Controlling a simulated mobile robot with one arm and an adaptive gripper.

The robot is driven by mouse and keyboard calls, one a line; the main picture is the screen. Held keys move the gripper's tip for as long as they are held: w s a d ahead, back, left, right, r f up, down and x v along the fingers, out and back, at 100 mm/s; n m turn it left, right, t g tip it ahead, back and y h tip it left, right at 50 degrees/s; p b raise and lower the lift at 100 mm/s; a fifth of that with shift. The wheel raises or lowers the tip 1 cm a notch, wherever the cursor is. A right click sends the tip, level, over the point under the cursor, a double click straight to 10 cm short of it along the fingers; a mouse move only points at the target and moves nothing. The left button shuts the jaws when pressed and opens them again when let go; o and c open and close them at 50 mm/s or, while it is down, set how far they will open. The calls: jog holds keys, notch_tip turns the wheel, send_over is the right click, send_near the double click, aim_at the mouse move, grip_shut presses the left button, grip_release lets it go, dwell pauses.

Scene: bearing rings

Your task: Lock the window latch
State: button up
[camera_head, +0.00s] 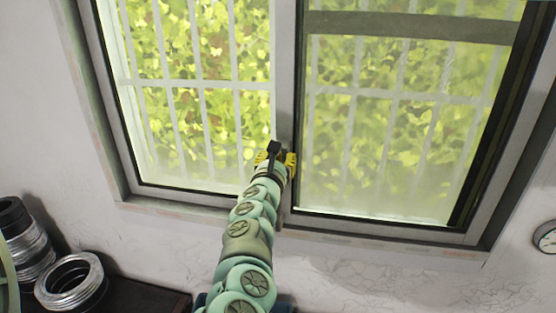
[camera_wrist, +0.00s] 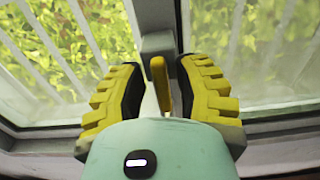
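The window latch (camera_wrist: 158,80) shows in the wrist view as a short yellow lever below a grey mount (camera_wrist: 158,43) on the window's middle upright (camera_wrist: 154,14). The lever hangs roughly straight down. My gripper (camera_wrist: 157,66) has yellow ribbed fingers with dark inner pads, one on each side of the lever. The fingers are open, with a gap visible on both sides of it. In the head view my gripper (camera_head: 277,158) is at the lower part of the middle upright (camera_head: 286,80), and it and my arm hide the latch there.
The window has a barred left pane (camera_head: 200,100) and a right pane (camera_head: 390,130) with greenery behind. The sill (camera_head: 370,240) runs below. Metal rings (camera_head: 70,282) and a stack of rings (camera_head: 25,245) stand at lower left. A round clock or gauge (camera_head: 546,238) is at right.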

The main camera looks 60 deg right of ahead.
grip_shut()
jog(key=shift+f, duration=0.1)
dwell(0.3)
jog(key=shift+w+m+b, duration=0.1)
jog(key=shift+m+b, duration=0.55)
jog(key=shift+m, duration=0.45)
jog(key=m+b, duration=0.1)
jog(key=m, duration=0.3)
jog(key=shift+m, duration=0.4)
jog(key=m+b, duration=0.1)
jog(key=m, duration=0.4)
jog(key=m+b, duration=0.1)
jog(key=m, duration=0.4)
jog(key=shift+m+b, duration=0.35)
jog(key=shift+m, duration=0.05)
